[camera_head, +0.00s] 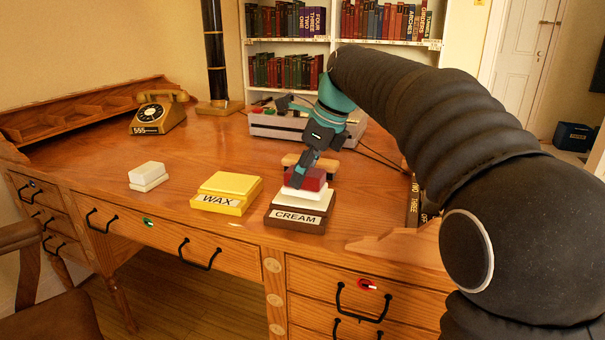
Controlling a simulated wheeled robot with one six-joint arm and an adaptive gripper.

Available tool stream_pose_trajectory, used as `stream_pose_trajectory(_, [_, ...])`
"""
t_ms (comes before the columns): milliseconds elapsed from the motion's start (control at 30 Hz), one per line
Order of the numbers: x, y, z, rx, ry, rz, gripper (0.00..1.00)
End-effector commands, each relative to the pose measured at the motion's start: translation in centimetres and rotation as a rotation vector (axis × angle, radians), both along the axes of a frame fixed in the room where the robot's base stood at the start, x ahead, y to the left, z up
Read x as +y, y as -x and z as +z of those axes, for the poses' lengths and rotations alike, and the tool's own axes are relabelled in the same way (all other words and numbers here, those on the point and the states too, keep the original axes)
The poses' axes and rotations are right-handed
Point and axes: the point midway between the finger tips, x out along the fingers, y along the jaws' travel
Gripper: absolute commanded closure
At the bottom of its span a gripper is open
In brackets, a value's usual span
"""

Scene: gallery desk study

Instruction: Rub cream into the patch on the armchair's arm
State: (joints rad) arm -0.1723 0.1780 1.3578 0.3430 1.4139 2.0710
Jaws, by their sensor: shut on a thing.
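My gripper (299,178) is shut on a dark red block (313,180) above the desk's front edge. The red block is over a white pad (303,198) on the dark brown base labelled CREAM (296,219). They look touching, but I cannot tell for certain. A brown chair (45,318), likely the armchair, is partly in view at the lower left, with its arm (18,236) at the left edge. No patch can be made out on it.
The wooden desk (110,215) holds a yellow WAX block (228,192), a white stacked block (147,176), a telephone (159,112) and a grey device (280,124) behind my gripper. Dark labelled bars (413,205) lie right of the CREAM base. The desk's left middle is clear.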

Motion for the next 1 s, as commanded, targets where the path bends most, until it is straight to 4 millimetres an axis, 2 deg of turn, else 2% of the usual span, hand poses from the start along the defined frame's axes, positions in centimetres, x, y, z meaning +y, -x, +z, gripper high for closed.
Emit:
stream_pose_trajectory(700, [0.0, 0.0, 5.2, -0.005, -0.001, -0.001, 0.74])
stream_pose_trajectory(1000, [0.0, 0.0, 6.1, -0.004, -0.001, 0.0, 0.74])
